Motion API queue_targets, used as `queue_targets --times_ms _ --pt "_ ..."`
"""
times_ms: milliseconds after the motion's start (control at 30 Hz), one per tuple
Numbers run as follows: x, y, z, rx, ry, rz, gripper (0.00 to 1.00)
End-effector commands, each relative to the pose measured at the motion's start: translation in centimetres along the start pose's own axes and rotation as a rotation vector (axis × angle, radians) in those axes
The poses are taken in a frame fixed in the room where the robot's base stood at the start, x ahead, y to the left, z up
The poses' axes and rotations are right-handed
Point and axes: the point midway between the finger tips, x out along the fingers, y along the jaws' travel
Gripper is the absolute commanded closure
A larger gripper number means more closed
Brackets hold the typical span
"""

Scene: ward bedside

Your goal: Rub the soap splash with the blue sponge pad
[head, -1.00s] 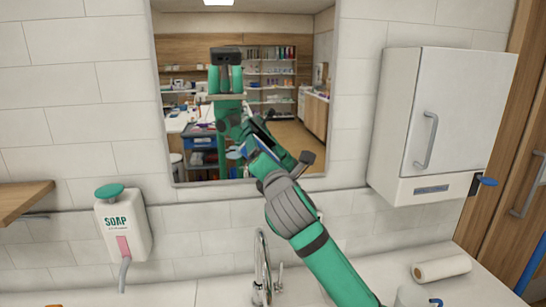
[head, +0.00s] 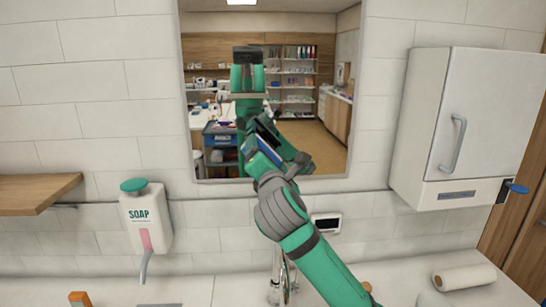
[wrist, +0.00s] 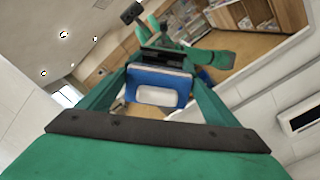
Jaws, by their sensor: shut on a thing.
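In the head view only a thin blue strip of the pad shows beside the fingers. I cannot make out the soap splash; my arm and the reflections cover part of the mirror. I cannot tell whether the pad touches the glass.
A white cabinet (head: 470,120) is at the right. A small wall panel (head: 326,224) is under the mirror. A tap (head: 283,280) and a paper roll (head: 465,277) are below.

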Motion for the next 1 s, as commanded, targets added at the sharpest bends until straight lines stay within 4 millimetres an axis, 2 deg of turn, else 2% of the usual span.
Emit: queue_targets --times_ms 500,833,1000 --pt "-0.1 2.4 -2.7 0.000 0.004 0.002 0.37" --pt "-0.2 2.5 -2.8 0.000 0.002 0.001 0.37" --pt "-1.2 2.5 -2.7 0.000 0.002 0.002 0.37"
